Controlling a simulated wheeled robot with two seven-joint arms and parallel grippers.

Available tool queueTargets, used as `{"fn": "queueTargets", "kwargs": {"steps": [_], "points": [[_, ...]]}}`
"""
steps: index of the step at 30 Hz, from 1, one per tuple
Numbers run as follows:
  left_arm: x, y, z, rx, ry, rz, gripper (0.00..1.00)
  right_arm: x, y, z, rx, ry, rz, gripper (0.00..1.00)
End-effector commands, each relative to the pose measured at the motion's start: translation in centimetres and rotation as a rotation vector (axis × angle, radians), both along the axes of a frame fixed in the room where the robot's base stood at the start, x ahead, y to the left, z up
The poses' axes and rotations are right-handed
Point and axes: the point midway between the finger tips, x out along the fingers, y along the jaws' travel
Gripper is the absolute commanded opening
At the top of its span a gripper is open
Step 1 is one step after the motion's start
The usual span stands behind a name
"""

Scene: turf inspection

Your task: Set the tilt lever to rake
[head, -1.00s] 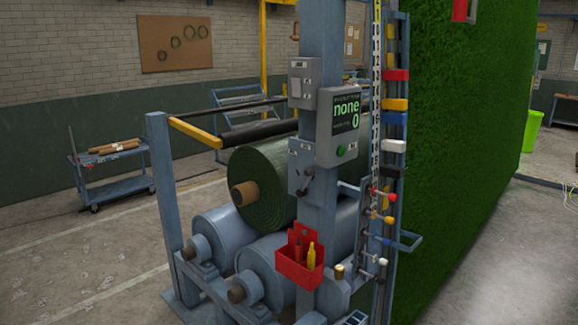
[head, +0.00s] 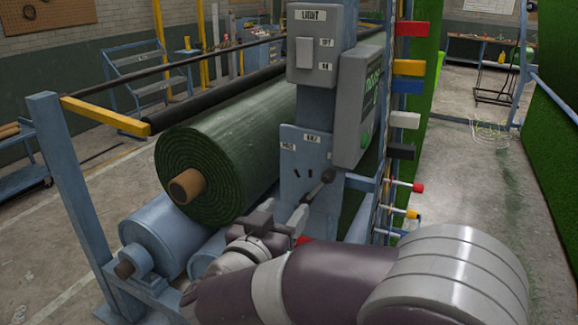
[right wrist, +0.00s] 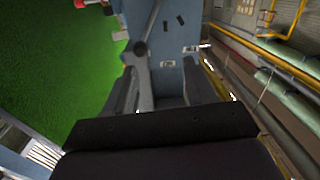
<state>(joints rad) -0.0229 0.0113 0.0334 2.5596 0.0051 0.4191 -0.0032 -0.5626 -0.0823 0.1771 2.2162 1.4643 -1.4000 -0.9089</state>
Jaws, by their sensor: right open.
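The tilt lever (head: 327,176) has a dark knob on a thin shaft. It sticks out from a blue-grey plate (head: 300,172) with slots and small white labels, below the light switch box; the label words are too small to read surely. My right gripper (head: 281,224) is open, below and left of the knob. In the right wrist view, the open jaws (right wrist: 162,88) face the plate (right wrist: 178,35), and the knob (right wrist: 140,48) shows past the fingertips, nearer the left finger. No contact with the lever is clear. My left gripper is out of view.
The light switch box (head: 318,48) and grey display box (head: 358,108) jut out above the lever. A large turf roll (head: 222,150) lies left of the post. Coloured blocks (head: 408,68) and small-knobbed rods (head: 412,213) stand close on the right.

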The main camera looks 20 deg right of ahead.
Motion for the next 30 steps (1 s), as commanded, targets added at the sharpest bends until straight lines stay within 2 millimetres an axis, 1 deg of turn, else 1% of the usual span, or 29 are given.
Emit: {"fn": "queueTargets", "kwargs": {"steps": [3,5,8,15,18,21,24,30], "points": [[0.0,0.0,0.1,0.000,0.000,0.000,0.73,-0.8,-0.9,0.8,-0.065,0.018,-0.055,0.55],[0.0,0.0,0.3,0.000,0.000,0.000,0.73,-0.6,-1.3,0.9,-0.078,0.028,-0.059,0.55],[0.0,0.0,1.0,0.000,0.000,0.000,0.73,0.5,-2.6,1.1,-0.082,0.033,-0.061,0.55],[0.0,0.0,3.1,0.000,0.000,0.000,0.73,4.7,-7.4,1.1,-0.080,0.035,-0.060,0.55],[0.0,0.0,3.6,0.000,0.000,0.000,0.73,5.9,-8.9,1.0,-0.079,0.034,-0.056,0.55],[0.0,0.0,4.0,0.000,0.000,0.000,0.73,6.8,-9.7,1.0,-0.078,0.031,-0.055,0.55],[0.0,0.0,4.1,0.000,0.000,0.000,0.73,7.2,-10.2,0.8,-0.079,0.032,-0.052,0.55],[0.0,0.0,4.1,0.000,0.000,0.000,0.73,7.4,-10.4,0.7,-0.077,0.030,-0.051,0.55]]}}
